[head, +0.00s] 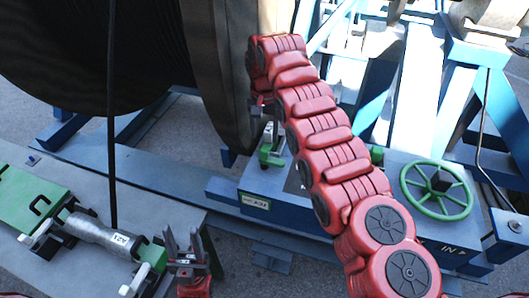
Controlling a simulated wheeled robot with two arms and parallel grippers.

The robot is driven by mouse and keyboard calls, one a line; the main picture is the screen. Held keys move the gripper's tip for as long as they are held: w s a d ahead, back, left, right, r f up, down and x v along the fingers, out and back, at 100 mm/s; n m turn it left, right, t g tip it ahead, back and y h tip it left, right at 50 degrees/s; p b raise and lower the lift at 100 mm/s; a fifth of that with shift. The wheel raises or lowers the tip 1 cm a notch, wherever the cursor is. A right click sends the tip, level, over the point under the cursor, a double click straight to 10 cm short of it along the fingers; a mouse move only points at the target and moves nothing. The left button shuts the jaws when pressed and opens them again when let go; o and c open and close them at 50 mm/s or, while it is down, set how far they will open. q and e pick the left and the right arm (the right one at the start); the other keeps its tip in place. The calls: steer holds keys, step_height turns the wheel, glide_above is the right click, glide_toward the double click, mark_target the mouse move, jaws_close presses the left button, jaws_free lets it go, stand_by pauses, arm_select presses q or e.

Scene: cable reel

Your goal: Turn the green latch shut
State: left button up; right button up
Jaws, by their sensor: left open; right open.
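A small green latch (271,154) with a pale upright lever sits on the left end of the blue frame, beside the reel. My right arm crosses the middle of the head view, and its small grey gripper (259,108) hangs just above and left of this latch, apart from it as far as I can tell. My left gripper (182,240) points up at the lower left, open and empty. It is next to another green fitting (151,258) at the end of a grey cylinder (100,234). Part of the blue frame is hidden by my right arm.
A large dark cable reel (110,50) fills the upper left, with a black cable (112,150) hanging down. A green handwheel (436,190) stands on the blue frame (300,212) at the right. A green plate (30,205) lies far left. Blue beams rise at upper right.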

mark_target(265, 149)
step_height(265, 149, down, 6)
steer(key=p, duration=0.3)
steer(key=shift+f, duration=0.1)
steer(key=shift+s+f, duration=0.1)
steer(key=shift+f, duration=0.5)
steer(key=shift+c, duration=1)
jaws_close()
